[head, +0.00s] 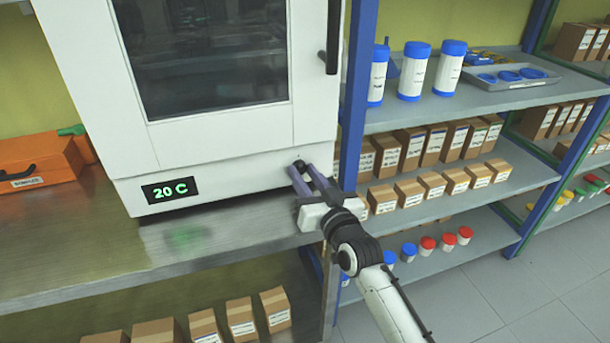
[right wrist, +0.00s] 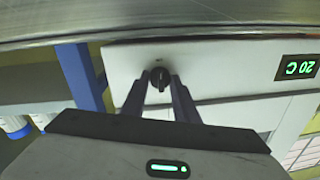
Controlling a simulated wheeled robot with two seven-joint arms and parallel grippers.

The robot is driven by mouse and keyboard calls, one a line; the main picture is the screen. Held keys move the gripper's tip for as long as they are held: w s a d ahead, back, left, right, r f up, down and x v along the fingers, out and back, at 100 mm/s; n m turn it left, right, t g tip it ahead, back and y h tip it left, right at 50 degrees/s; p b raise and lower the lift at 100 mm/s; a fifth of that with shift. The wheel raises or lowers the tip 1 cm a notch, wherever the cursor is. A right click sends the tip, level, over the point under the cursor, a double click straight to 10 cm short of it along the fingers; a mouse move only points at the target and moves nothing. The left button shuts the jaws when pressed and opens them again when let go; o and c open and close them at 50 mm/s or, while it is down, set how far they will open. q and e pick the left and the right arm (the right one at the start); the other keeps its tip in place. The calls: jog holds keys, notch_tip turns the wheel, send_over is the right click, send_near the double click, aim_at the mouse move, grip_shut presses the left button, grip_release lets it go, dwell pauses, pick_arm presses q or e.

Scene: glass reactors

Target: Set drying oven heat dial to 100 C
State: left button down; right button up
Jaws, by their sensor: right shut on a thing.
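The white drying oven (head: 215,155) stands on a metal bench, its dark-windowed door closed. Its green display (head: 171,190) reads 20 C; the display also shows upside down in the right wrist view (right wrist: 298,68). The small black heat dial (right wrist: 159,78) sits on the oven's lower front panel, at the right end in the head view (head: 299,165). My right gripper (head: 302,170) is at the dial, its two fingers on either side of it. In the right wrist view the gripper (right wrist: 160,84) is shut on the dial. My left gripper is not in view.
A blue rack post (head: 357,90) rises just right of the oven. Shelves (head: 470,102) beyond it hold blue-lidded bottles (head: 414,70) and several cardboard boxes (head: 411,147). An orange case (head: 38,162) lies left of the oven. The bench (head: 90,245) before the oven is clear.

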jog(key=o, duration=1.1)
jog(key=shift+c, duration=0.2)
jog(key=shift+s, duration=0.1)
jog(key=v, duration=1)
